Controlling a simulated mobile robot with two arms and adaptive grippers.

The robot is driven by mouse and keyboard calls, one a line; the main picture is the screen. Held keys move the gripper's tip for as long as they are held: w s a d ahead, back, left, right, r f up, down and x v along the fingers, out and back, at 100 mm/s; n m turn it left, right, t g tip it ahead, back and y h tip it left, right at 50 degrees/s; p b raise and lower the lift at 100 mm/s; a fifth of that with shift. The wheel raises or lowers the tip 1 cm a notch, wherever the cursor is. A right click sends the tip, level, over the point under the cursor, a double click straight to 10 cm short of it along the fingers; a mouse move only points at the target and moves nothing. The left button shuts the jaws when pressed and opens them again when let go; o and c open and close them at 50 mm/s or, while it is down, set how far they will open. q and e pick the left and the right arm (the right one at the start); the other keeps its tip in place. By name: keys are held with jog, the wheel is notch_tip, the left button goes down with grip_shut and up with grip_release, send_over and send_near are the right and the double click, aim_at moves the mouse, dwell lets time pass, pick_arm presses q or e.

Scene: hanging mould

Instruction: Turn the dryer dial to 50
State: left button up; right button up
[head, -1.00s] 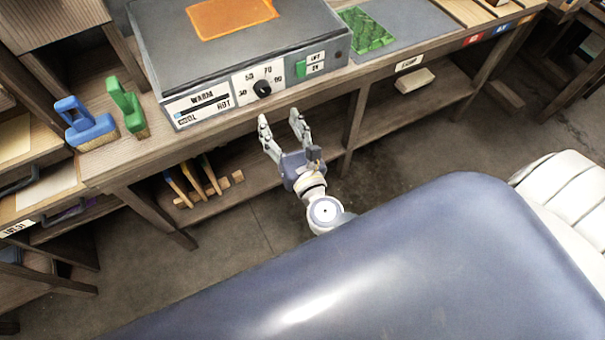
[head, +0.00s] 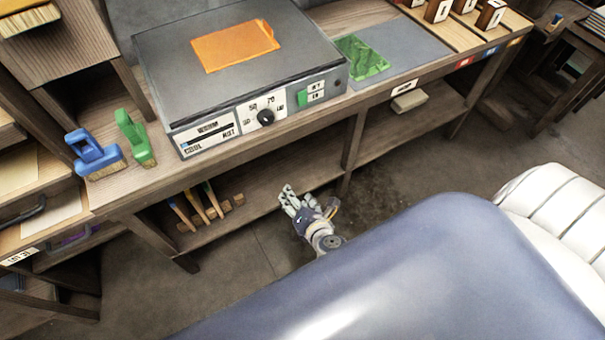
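The dryer (head: 165,72) is a grey box on the wooden bench, with a white and dark control panel on its front. Its black round dial (head: 265,117) sits in a white plate with numbers around it; 50 is at the upper left and 70 at the top. The dial's pointer is too small to read. My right gripper (head: 290,195) is below the bench top, lower right of the dial and apart from it. It is seen foreshortened, and its finger opening is unclear. Nothing shows in it. My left gripper is not in view.
An orange sheet (head: 235,46) lies on the dryer. Beside the dial is a green switch (head: 303,98). Blue (head: 95,150) and green (head: 134,137) handled brushes stand left of the dryer. A green piece (head: 360,57) lies right. The lower shelf holds several tools (head: 200,204).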

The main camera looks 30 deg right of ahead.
jog(key=s+f+m+g+p, duration=0.1)
jog(key=s+f+m+g, duration=0.1)
jog(key=f, duration=0.5)
jog(key=shift+s+d+m, duration=0.25)
jog(key=shift+s+m, duration=0.65)
jog(key=shift+s, duration=0.05)
jog(key=s+f+m+g, duration=0.3)
jog(key=s+f+m, duration=0.3)
jog(key=s, duration=0.4)
jog(key=s+d+f+m+g, duration=0.1)
jog(key=s+f+m+g, duration=0.2)
jog(key=s+f+m, duration=0.4)
jog(key=s+d+f+m+g+y, duration=0.1)
jog(key=s+f+m+g, duration=0.2)
jog(key=s, duration=1.1)
notch_tip(320, 180, down, 5)
jog(key=m, duration=0.3)
jog(key=shift+s+m, duration=0.25)
jog(key=shift+m, duration=0.15)
jog(key=shift+r, duration=0.1)
